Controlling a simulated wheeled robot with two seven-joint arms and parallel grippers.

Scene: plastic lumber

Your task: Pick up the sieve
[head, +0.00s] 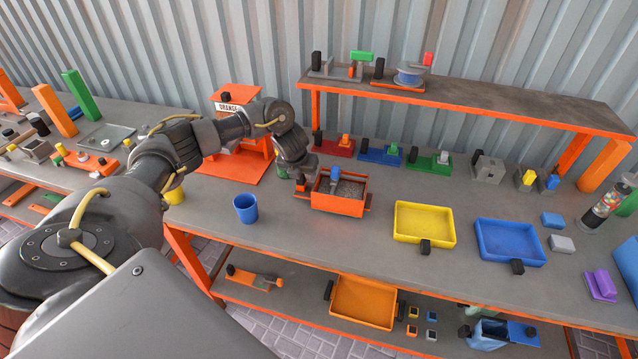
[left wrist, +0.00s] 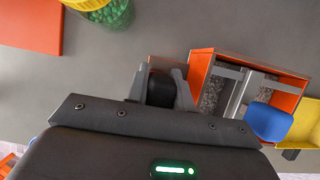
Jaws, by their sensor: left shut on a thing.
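The sieve (head: 338,206) is an orange box-shaped frame with a grey speckled inside, standing on the grey table in the head view. In the left wrist view its orange wall (left wrist: 203,72) shows right of the fingers. My left gripper (head: 304,184) is at the sieve's left side, with its fingers (left wrist: 162,88) shut around a black handle. A blue piece (left wrist: 270,122) with grey bars lies over the sieve's top. It also shows in the head view (head: 336,173). I cannot tell whether the sieve's underside touches the table. My right gripper is out of view.
A blue cup (head: 246,209) stands left of the sieve. A yellow tray (head: 424,238) and a blue tray (head: 510,258) lie to the right. An orange stand (head: 238,160) is behind left. A raised shelf (head: 470,98) runs along the back.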

